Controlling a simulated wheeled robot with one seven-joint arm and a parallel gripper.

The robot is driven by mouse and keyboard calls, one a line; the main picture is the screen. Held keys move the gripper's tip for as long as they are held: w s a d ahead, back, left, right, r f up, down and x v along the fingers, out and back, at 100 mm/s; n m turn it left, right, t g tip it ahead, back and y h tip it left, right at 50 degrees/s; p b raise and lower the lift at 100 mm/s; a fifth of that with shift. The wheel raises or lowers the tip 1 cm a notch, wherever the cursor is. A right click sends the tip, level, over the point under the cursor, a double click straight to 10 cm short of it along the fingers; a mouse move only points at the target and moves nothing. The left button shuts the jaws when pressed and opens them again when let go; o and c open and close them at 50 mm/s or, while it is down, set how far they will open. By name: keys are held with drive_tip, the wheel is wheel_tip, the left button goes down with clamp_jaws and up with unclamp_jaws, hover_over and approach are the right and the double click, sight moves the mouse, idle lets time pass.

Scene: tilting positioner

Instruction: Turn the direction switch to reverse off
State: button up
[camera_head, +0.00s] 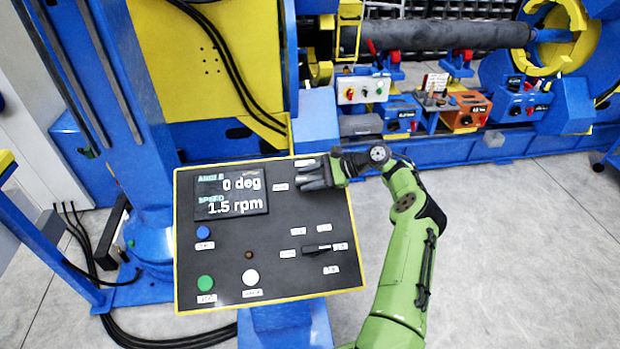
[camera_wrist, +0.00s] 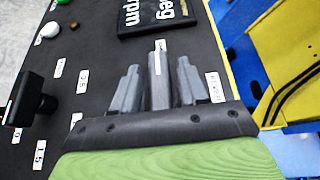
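The direction switch appears to be the dark grey handle with a white line (camera_wrist: 160,72) between my fingers in the wrist view. Its white line points away from my palm, towards the display. My gripper (camera_wrist: 158,80) has one finger on each side of it, with narrow gaps showing near the tips. A label that seems to read REVERSE (camera_wrist: 214,87) lies just right of the fingers. In the head view my gripper (camera_head: 313,174) is low over the upper right of the control panel (camera_head: 225,268) and hides the switch.
A display (camera_head: 231,193) reads 0 deg and 1.5 rpm. A second black knob (camera_head: 318,249) with several labels sits lower right on the panel. Blue (camera_head: 203,232), green (camera_head: 205,282) and white (camera_head: 250,277) buttons are at left and below. Blue-yellow machinery stands behind.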

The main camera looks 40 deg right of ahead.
drive_tip(key=shift+o, duration=0.3)
drive_tip(key=v, duration=1.5)
drive_tip(key=shift+s+d+r+b, duration=0.2)
drive_tip(key=shift+s+d+b, duration=0.05)
drive_tip(key=shift+b, duration=0.1)
